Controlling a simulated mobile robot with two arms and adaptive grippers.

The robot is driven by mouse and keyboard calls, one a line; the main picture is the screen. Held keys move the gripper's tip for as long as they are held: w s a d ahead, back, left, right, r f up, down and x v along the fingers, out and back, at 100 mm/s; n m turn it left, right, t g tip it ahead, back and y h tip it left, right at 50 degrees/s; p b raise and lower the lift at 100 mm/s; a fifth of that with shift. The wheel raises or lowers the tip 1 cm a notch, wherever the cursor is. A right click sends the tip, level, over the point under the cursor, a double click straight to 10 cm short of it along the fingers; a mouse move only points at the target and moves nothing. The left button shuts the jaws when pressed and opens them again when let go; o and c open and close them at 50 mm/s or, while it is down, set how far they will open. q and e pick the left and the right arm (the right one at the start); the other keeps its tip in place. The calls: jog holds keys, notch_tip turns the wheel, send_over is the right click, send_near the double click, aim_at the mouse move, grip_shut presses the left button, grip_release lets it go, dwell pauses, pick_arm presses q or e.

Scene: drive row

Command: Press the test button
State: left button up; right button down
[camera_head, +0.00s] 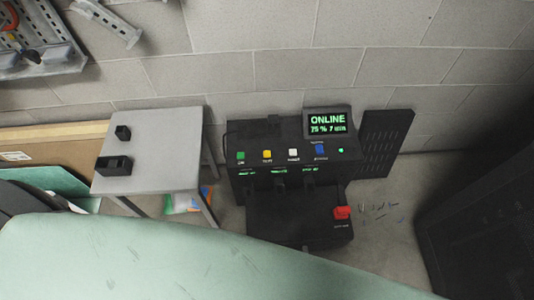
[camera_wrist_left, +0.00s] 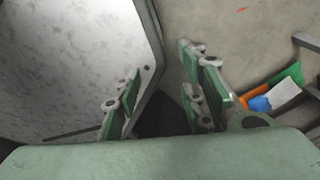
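A black machine (camera_head: 290,180) stands against the block wall in the head view, with a lit screen (camera_head: 327,123) reading "ONLINE" in green. Along its sloped top are a green button (camera_head: 240,155), a yellow button (camera_head: 267,155), a white button (camera_head: 293,154) and a blue button (camera_head: 320,150). The labels under them are too small to read surely, so I cannot tell which is the test button. My left gripper (camera_wrist_left: 160,68) shows in the left wrist view, its fingers apart and empty, away from any button. My right gripper is in neither view.
A grey table (camera_head: 165,145) with two small black objects stands left of the machine. A dark cabinet (camera_head: 480,215) fills the right side. The wrist view shows a pale panel (camera_wrist_left: 75,60) beside my left fingers.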

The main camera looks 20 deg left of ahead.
pick_arm(q)
grip_shut()
dwell(1.3)
